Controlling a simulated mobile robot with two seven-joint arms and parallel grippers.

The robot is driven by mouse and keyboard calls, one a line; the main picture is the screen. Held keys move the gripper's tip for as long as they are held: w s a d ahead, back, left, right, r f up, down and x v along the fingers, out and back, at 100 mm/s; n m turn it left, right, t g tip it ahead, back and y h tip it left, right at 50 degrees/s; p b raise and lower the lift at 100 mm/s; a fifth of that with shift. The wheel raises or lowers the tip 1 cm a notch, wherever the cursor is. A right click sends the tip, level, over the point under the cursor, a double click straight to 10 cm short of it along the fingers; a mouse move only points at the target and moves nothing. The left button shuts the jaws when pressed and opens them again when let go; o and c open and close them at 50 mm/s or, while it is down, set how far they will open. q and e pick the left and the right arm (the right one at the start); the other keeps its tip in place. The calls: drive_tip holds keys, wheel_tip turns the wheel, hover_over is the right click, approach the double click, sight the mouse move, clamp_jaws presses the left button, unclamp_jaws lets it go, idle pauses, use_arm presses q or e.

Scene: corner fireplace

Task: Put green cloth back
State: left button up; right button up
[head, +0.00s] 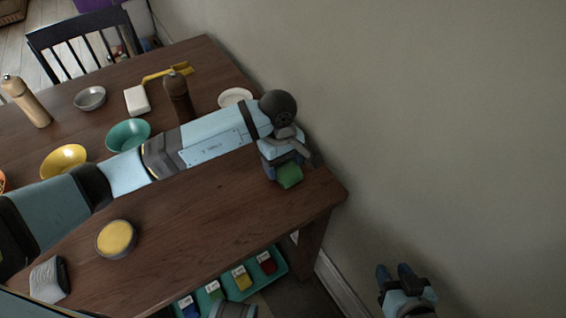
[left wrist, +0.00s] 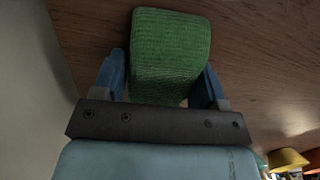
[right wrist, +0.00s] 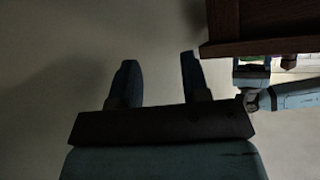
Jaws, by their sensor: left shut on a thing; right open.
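The green cloth (head: 289,175) is a small folded block at the right end of the wooden table (head: 200,215). My left gripper (head: 280,165) is shut on it from above, and in the left wrist view the cloth (left wrist: 170,50) sits between the two blue fingers. Whether the cloth touches the table top I cannot tell. A teal tray (head: 285,262) below the table's front edge holds folded cloths in several colours, among them blue, green, yellow and red. My right gripper (head: 396,272) is open and empty, low near the wall; its spread fingers show in the right wrist view (right wrist: 155,80).
On the table stand a green bowl (head: 128,135), a yellow bowl (head: 63,160), a dark mill (head: 177,95), a white plate (head: 235,96) and a round yellow-topped tin (head: 116,238). The wall (head: 430,130) is close on the right. The table's front right is mostly clear.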

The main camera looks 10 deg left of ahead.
use_arm(q)
drive_tip(key=shift+f, duration=0.15)
drive_tip(key=o, duration=1)
drive_tip(key=shift+c, duration=0.2)
wheel_tip(320, 180, up, 12)
drive_tip(key=w+a+p, duration=0.1)
